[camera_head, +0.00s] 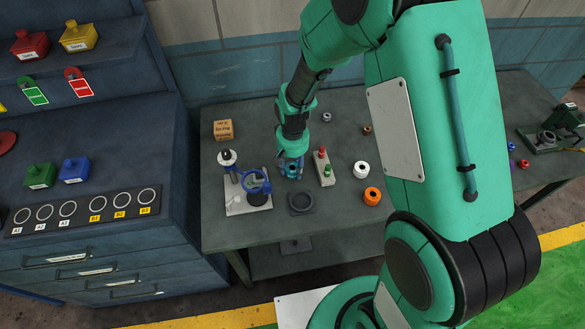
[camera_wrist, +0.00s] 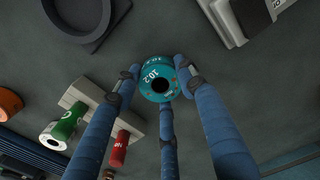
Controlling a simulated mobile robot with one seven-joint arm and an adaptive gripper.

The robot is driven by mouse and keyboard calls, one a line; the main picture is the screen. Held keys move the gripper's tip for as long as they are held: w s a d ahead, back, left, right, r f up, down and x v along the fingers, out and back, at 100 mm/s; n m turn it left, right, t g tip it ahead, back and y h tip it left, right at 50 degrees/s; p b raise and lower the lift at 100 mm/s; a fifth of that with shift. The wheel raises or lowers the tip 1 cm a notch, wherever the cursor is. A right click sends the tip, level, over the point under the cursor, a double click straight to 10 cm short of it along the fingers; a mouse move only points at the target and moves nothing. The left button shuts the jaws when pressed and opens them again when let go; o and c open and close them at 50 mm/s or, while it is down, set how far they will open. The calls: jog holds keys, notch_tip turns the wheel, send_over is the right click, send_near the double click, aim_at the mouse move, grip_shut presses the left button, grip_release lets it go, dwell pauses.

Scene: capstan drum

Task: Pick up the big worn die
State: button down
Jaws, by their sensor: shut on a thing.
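My gripper (camera_head: 291,167) is over the middle of the workbench, pointing down. In the wrist view its blue fingers (camera_wrist: 156,84) close around a teal ring-shaped die (camera_wrist: 153,74), which has a dark centre hole and the marking "10.2". The teal die is between the fingertips. I cannot tell whether it touches the bench or is slightly raised. In the head view my gripper mostly hides it. Wear on it is not clear. A white ring (camera_head: 361,169) and an orange ring (camera_head: 372,196) stand to the right of my gripper.
A grey block with red and green plugs (camera_head: 325,168) stands close to the right of my gripper. A fixture with a blue ring (camera_head: 248,190) stands to the left. A dark square tray (camera_head: 301,203) lies in front. A wooden block (camera_head: 223,130) is at the back left.

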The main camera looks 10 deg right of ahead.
jog(key=shift+r, duration=0.65)
notch_tip(320, 180, up, 2)
jog(key=shift+w+r+p, duration=0.1)
jog(key=shift+r+p, duration=0.05)
jog(key=shift+p, duration=0.3)
jog(key=s, duration=0.5)
jog(key=s+d+p, duration=0.1)
jog(key=s, duration=0.4)
jog(key=s+d+r, duration=0.1)
jog(key=s, duration=0.5)
jog(key=shift+d+r+p, duration=0.1)
jog(key=shift+d+p, duration=0.1)
jog(key=shift+p, duration=0.15)
